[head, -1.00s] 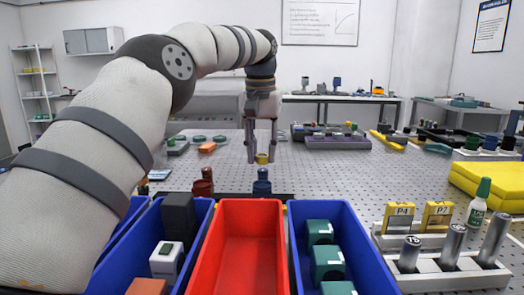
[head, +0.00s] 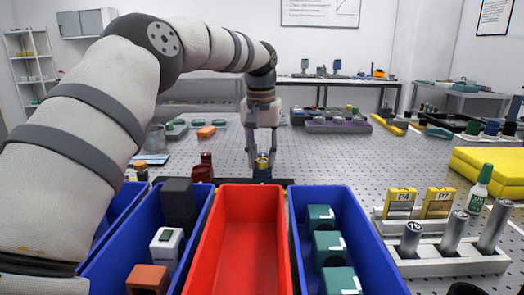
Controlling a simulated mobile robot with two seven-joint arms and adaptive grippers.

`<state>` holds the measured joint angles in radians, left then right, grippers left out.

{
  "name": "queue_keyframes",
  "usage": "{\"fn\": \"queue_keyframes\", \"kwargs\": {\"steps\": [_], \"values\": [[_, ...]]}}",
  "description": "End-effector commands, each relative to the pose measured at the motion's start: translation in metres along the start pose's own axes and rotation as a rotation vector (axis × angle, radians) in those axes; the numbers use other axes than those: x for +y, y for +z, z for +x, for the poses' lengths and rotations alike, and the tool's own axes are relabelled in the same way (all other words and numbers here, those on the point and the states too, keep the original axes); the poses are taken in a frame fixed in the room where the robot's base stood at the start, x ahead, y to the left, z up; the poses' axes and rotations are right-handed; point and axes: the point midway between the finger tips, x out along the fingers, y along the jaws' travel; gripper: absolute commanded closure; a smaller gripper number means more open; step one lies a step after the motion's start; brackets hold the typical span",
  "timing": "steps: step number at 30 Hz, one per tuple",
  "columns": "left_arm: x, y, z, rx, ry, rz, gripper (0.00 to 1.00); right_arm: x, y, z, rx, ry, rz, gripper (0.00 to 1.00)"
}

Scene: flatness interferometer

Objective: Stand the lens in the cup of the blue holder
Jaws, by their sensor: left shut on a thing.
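My left gripper (head: 263,163) points straight down over the table in the middle of the head view. It is shut on the lens (head: 263,160), a small piece with a yellow rim between the fingertips. The blue holder (head: 262,175) stands on a dark base directly below the lens. The lens overlaps the top of the holder in the picture. I cannot tell whether it is seated in the cup or just above it, as the fingers hide part of the join. My right gripper is not in view.
A dark red holder (head: 203,170) stands just left of the blue one. A red bin (head: 240,240) and blue bins (head: 362,250) line the front edge. Yellow blocks (head: 490,170) and racks with silver cylinders (head: 454,232) are at right.

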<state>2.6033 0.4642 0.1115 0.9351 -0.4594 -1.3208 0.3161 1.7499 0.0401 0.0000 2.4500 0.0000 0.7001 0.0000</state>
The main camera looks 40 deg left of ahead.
Motion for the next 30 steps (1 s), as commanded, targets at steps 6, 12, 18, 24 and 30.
{"fn": "queue_keyframes", "kwargs": {"steps": [6, 12, 18, 24, 30], "values": [[0.0, 0.0, 0.0, 0.0, 0.0, 0.0, 0.98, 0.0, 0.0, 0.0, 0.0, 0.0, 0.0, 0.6], [0.0, 0.0, 0.001, 0.001, 0.0, 0.0, 0.98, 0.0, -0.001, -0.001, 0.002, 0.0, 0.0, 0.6], [0.0, 0.0, 0.004, 0.001, 0.001, 0.0, 0.98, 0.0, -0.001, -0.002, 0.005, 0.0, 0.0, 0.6], [0.0, 0.001, 0.007, 0.001, 0.0, 0.0, 0.98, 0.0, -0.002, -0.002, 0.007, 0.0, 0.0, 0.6], [0.0, 0.001, 0.011, -0.001, 0.0, 0.001, 0.98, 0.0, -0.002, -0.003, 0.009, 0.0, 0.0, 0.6]]}}
